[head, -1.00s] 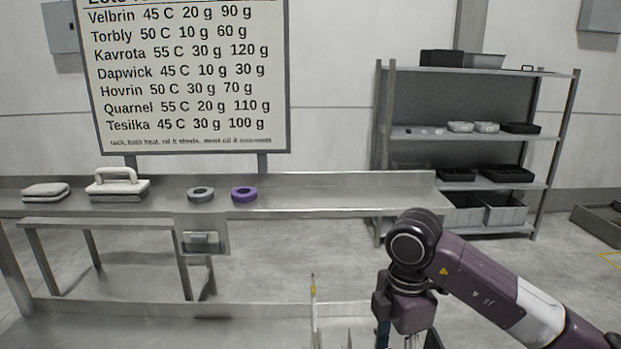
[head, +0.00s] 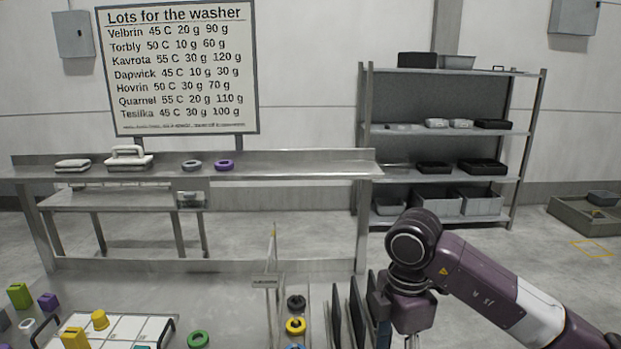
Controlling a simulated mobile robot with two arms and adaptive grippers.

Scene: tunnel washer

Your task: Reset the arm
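My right arm (head: 490,290) comes in from the lower right, purple with a white band. It bends down at a round dark joint (head: 412,245). Its wrist (head: 405,312) hangs over the right side of the near steel table (head: 210,285). The gripper is mostly cut off by the bottom edge, so its fingers cannot be made out. My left arm and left gripper are not in view. No object shows in the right gripper.
Dark upright plates (head: 357,310) stand close beside my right wrist. The near table bears a white gridded tray (head: 125,330), a green ring (head: 198,340) and coloured blocks. Behind are a steel bench (head: 300,168), a lot board (head: 180,70) and a shelf rack (head: 437,130).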

